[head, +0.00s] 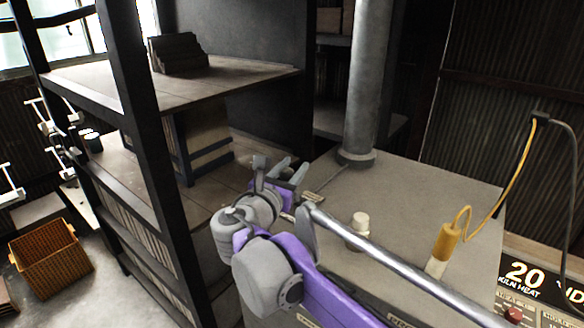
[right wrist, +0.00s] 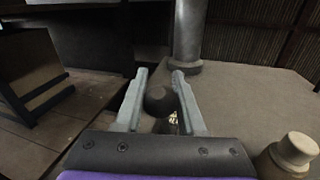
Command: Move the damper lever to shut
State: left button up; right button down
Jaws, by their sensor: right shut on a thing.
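My right gripper (head: 280,168) reaches over the left edge of the grey kiln top (head: 410,205). In the right wrist view its two grey fingers are closed around a dark round knob (right wrist: 158,101), which I take to be the damper lever's handle. The knob sits between the fingers, below their tips. A small labelled plate (head: 313,197) lies beside the gripper on the kiln top, and a bright piece of it shows between the fingers. My left gripper is not in view.
A metal flue pipe (head: 368,85) rises behind the gripper. A pale knobbed peg (head: 360,224), a long metal bar (head: 400,265) and a yellow-corded probe (head: 443,245) are to the right. A dark shelf rack (head: 140,130) stands left, with a wicker basket (head: 50,262) beyond.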

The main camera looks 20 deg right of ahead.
jog(key=w+d+g+y+p, duration=0.1)
jog(key=d, duration=0.1)
jog(key=w+d+f+m+g+y+p, duration=0.1)
jog(key=w+g+y, duration=0.1)
jog(key=w+d+f+g+y+p, duration=0.1)
jog(key=d+g, duration=0.1)
jog(key=shift+w+d+y, duration=0.2)
jog(key=shift+d+y, duration=0.15)
jog(key=shift+y, duration=0.05)
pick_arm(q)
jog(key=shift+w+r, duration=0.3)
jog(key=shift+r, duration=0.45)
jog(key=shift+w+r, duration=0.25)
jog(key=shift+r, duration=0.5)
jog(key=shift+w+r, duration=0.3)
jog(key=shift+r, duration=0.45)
pick_arm(e)
jog(key=shift+w+d+f, duration=0.3)
jog(key=shift+d+f, duration=0.05)
jog(key=shift+f, duration=0.2)
jog(key=c, duration=0.6)
grip_release()
jog(key=shift+o, duration=0.4)
jog(key=shift+r, duration=0.2)
